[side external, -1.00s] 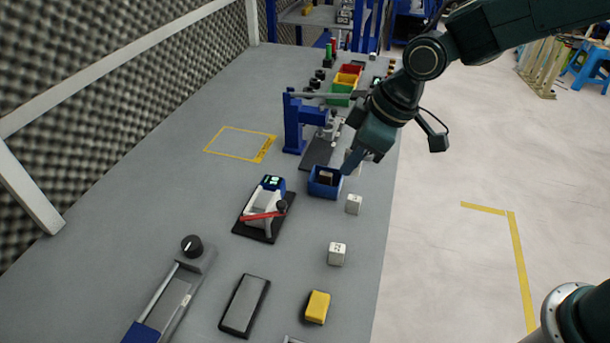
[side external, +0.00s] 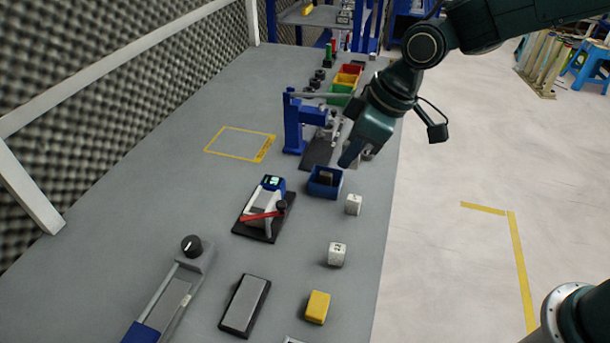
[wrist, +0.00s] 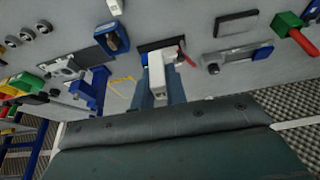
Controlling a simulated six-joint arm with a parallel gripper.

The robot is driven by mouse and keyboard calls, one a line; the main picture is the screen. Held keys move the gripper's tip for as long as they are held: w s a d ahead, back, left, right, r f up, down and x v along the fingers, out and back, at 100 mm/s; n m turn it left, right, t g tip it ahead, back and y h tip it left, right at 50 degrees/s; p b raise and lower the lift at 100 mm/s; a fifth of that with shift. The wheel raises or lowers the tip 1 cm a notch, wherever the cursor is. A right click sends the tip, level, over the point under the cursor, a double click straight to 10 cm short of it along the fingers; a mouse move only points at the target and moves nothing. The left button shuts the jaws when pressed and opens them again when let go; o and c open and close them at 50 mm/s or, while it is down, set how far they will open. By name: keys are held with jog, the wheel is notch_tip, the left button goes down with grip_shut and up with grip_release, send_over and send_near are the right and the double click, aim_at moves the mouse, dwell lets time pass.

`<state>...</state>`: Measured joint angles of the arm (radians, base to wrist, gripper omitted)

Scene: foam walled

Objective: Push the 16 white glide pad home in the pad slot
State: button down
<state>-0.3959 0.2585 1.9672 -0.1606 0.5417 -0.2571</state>
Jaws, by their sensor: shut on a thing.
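My gripper (side external: 352,155) is raised over the bench, just behind the blue bin in the side view. In the wrist view its two bluish fingers are shut on a white block (wrist: 160,74), which I take to be the glide pad. Its number is not readable. The block is in the air, apart from the bench. Two more white blocks stand on the bench near its right edge, one beside the bin (side external: 353,205) and one nearer the camera (side external: 337,254). I cannot identify the pad slot with certainty in either view.
The blue bin (side external: 313,188) holds something dark. A blue press (side external: 293,125) stands behind it. A device with a red lever (side external: 262,215) sits on a black base. A grey railed fixture (side external: 165,300), grey block (side external: 245,305) and yellow block (side external: 317,307) are nearer. The taped square (side external: 240,143) is empty.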

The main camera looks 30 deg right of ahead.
jog(key=w+a+f, duration=0.4)
jog(key=w+a, duration=0.1)
jog(key=a, duration=0.2)
jog(key=w+a+f, duration=0.4)
jog(key=w+a, duration=0.1)
jog(key=a, duration=0.2)
jog(key=shift+w+a, duration=0.2)
jog(key=shift+w, duration=0.15)
jog(key=shift+f, duration=0.1)
jog(key=shift+f, duration=2.75)
jog(key=shift+f, duration=0.85)
jog(key=shift+r, duration=0.5)
dwell(0.6)
jog(key=shift+f, duration=0.35)
dwell(1.1)
